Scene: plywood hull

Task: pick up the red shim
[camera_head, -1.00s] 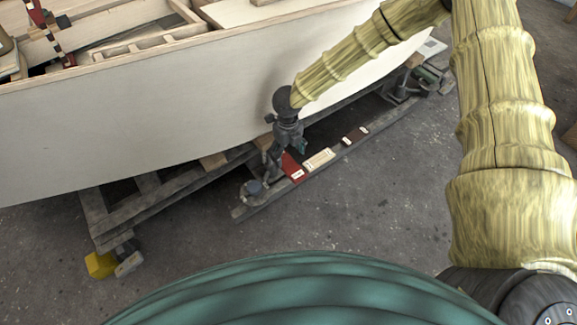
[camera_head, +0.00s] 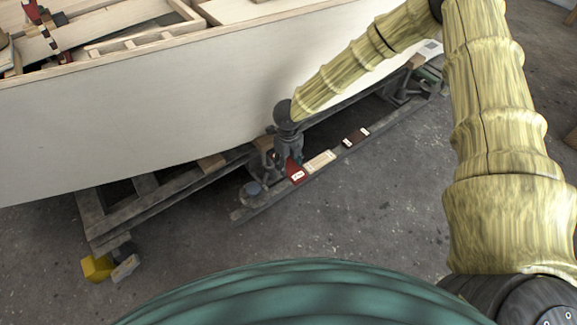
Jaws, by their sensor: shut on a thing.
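The red shim (camera_head: 294,175) is a small flat red piece with a white label, at the lower edge of the hull, over the dark cradle rail. My gripper (camera_head: 291,160) reaches down onto it from above and is shut on it. The gripper hides the shim's upper part. I cannot tell whether the shim still touches the rail.
A pale wooden shim (camera_head: 320,161) lies just right of the red one, and a dark shim (camera_head: 356,137) lies farther right on the rail (camera_head: 258,207). The white plywood hull (camera_head: 140,125) stands close behind my gripper. Open concrete floor lies in front.

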